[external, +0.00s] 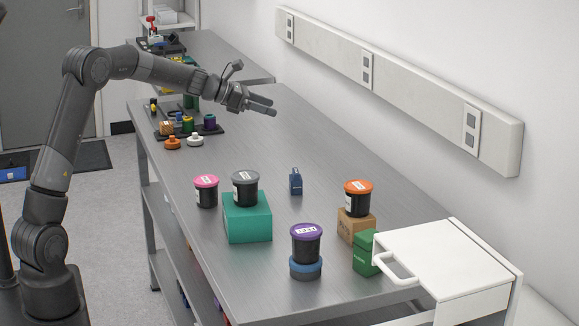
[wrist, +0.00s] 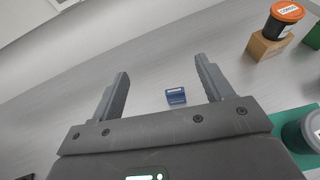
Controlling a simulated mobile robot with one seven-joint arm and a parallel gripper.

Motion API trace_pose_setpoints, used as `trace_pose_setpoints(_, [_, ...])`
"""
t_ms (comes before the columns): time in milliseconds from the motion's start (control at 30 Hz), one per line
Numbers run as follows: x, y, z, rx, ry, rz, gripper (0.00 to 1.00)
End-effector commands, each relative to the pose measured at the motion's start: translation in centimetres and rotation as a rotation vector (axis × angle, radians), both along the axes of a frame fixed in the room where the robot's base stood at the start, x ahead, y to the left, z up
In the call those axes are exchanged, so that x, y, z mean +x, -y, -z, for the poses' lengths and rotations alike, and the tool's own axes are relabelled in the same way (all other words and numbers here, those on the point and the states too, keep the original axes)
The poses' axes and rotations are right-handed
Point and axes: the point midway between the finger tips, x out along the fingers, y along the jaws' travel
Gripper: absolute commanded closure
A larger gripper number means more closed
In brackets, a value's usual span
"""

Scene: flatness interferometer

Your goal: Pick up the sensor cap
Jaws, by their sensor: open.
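I cannot tell for sure which thing is the sensor cap. A small dark blue block-like piece (external: 295,181) with a pale label stands alone on the grey bench; it also shows in the wrist view (wrist: 176,97), framed between my fingers but beyond them. My gripper (external: 273,106) is open and empty, high above the bench. In the wrist view its two fingers (wrist: 162,66) are spread apart. Small orange (external: 172,142) and white (external: 195,140) knobbed caps lie at the bench's left edge.
Lidded black jars stand about: pink (external: 206,191), grey on a teal block (external: 247,226), orange on a cardboard box (external: 357,198), purple on a blue ring (external: 306,244). A green box (external: 364,253) is beside a white handled case (external: 450,258). A dark tray (external: 205,134) holds small parts.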

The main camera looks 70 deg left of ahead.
Motion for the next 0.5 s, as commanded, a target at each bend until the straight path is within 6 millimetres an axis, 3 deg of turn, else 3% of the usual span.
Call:
trace_pose_setpoints(33, [-0.1,0.5,2.6,-0.008,-0.012,0.007,0.27])
trace_pose_setpoints(300, [-0.1,0.6,13.5,-0.004,-0.012,0.009,0.27])
trace_pose_setpoints(400, [-0.1,0.6,16.4,-0.001,-0.009,0.011,0.27])
trace_pose_setpoints(500, [0.0,0.7,18.0,0.002,-0.007,0.012,0.27])
